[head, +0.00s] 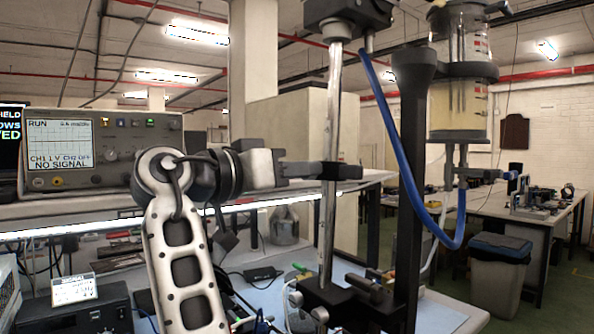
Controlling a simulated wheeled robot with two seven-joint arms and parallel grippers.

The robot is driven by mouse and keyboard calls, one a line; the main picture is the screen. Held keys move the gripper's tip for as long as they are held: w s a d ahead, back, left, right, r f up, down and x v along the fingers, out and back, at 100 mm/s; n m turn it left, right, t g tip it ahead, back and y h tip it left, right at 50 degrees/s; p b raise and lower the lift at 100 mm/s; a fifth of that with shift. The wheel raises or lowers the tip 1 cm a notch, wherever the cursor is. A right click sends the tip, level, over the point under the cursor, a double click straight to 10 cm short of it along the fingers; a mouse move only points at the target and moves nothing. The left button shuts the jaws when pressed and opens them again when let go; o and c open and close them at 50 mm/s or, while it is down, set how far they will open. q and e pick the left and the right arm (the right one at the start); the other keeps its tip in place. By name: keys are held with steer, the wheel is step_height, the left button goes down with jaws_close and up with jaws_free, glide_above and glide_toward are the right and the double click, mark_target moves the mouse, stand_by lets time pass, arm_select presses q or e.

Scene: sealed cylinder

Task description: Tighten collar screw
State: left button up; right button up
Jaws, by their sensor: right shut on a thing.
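A slim silver rod (330,232) stands nearly upright, slightly tilted, between a dark block (347,16) at the top and a dark clamp base (335,303) below. My right gripper (341,171) reaches in from the left, shut on the rod at mid height; its fingers cover that part of the rod. A dark stubby knob (364,288) sticks out at the base. I cannot tell which part is the collar screw. The sealed cylinder (459,113), clear with pale yellow liquid, hangs at the upper right. My left gripper is not in view.
A thick black post (411,185) stands just right of the rod. A blue hose (402,160) loops beside it. An oscilloscope (101,150) sits on the left shelf. Cables and tools clutter the bench below. A grey bin (498,282) stands at the right.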

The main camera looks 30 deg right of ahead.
steer(key=shift+n+g+y, duration=0.2)
steer(key=shift+n+y, duration=0.3)
steer(key=shift+n, duration=8.3)
steer(key=shift+n+g+y, duration=0.2)
steer(key=shift+n+y, duration=0.3)
steer(key=shift+n, duration=8.3)
